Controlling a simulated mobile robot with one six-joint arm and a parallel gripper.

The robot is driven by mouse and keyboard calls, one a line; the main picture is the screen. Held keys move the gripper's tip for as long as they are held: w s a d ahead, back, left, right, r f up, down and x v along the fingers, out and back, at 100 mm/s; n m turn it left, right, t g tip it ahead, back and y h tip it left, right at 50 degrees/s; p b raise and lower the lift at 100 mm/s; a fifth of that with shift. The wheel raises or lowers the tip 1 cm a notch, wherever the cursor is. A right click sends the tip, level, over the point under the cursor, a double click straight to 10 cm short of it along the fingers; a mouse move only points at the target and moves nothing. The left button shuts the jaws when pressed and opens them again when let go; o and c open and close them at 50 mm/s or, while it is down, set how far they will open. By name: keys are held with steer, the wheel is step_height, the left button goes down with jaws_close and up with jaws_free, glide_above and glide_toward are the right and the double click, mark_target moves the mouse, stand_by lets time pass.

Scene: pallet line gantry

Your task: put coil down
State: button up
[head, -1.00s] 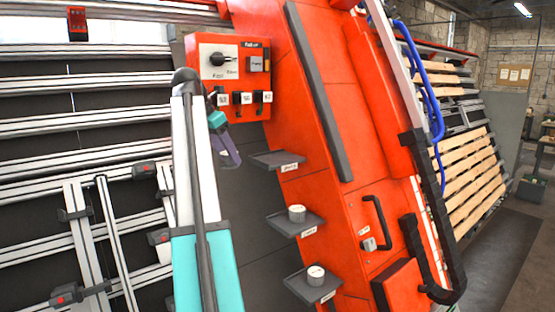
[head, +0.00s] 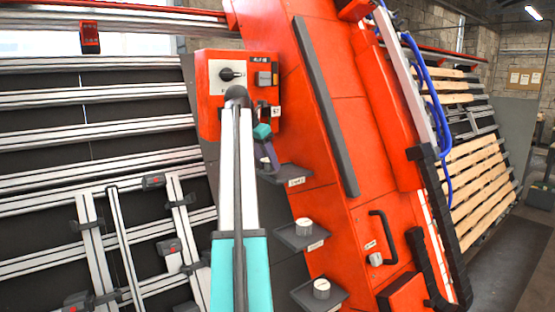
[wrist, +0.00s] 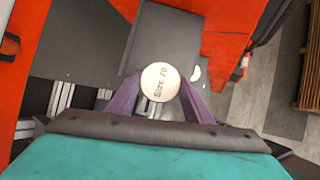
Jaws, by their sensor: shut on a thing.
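My gripper (wrist: 160,92) is shut on a white round coil (wrist: 160,82) with "Size 70" on its face. Its purple fingers grip the coil from both sides in the wrist view. In the head view my gripper (head: 268,157) is at the left edge of the top small grey shelf (head: 293,172); the held coil is hidden there. No coil shows on the top shelf. A white coil (head: 304,226) stands on the middle shelf (head: 287,236), and another coil (head: 321,288) stands on the bottom shelf (head: 303,294). I cannot tell whether the held coil touches a shelf.
The shelves stick out from a sloping orange gantry beam (head: 335,150). An orange control box (head: 208,98) with a knob is just above and behind my arm. A black handle (head: 386,235) is at right. Aluminium rails (head: 90,128) fill the left.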

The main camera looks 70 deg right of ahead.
steer(key=shift+s+d, duration=0.1)
steer(key=shift+d, duration=0.1)
steer(key=shift+s+d+r, duration=0.15)
steer(key=shift+s+d, duration=0.05)
steer(key=shift+d, duration=0.25)
steer(key=shift+s+d+f+p, duration=0.2)
steer(key=shift+s+d+p, duration=0.2)
steer(key=shift+d+p, duration=0.35)
steer(key=shift+s+d+f+p, duration=0.2)
steer(key=shift+s+d+p, duration=0.25)
steer(key=shift+d, duration=0.35)
steer(key=shift+w+f, duration=0.1)
steer(key=shift+f, duration=0.4)
steer(key=o, duration=1.3)
steer(key=shift+f, duration=0.1)
